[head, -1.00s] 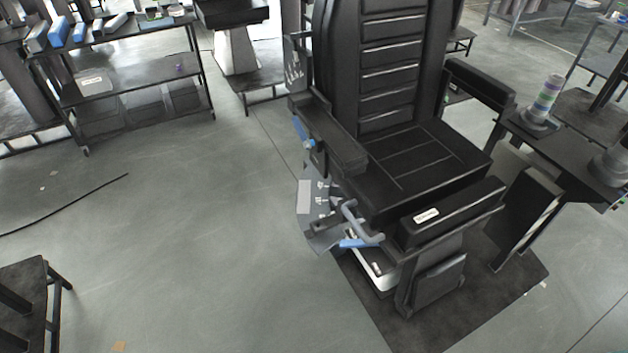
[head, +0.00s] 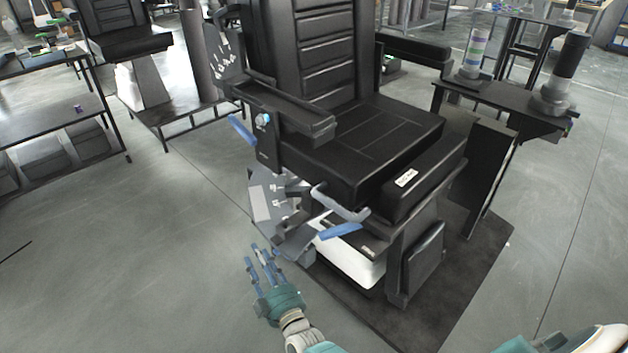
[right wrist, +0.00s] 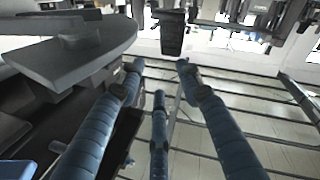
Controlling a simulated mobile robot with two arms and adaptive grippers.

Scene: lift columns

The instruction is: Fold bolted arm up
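A black armrest (head: 290,108) lies level along the left side of the black chair seat (head: 385,135). A bracket with a light blue knob (head: 263,119) and a blue lever (head: 242,131) sits at its outer side. A second black armrest (head: 413,46) lies level on the far right side. No label shows which arm is the bolted one. My right gripper (head: 261,262) is below and left of the seat, apart from the chair, its blue fingers spread and empty. The fingers also show extended and apart in the right wrist view (right wrist: 160,90). My left gripper is not in view.
Grey handles with blue grips (head: 340,230) stick out below the seat front. A grey side plate (head: 270,200) hangs there. A side table (head: 500,95) with cylinders stands right of the chair. The floor (head: 130,260) at left is clear.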

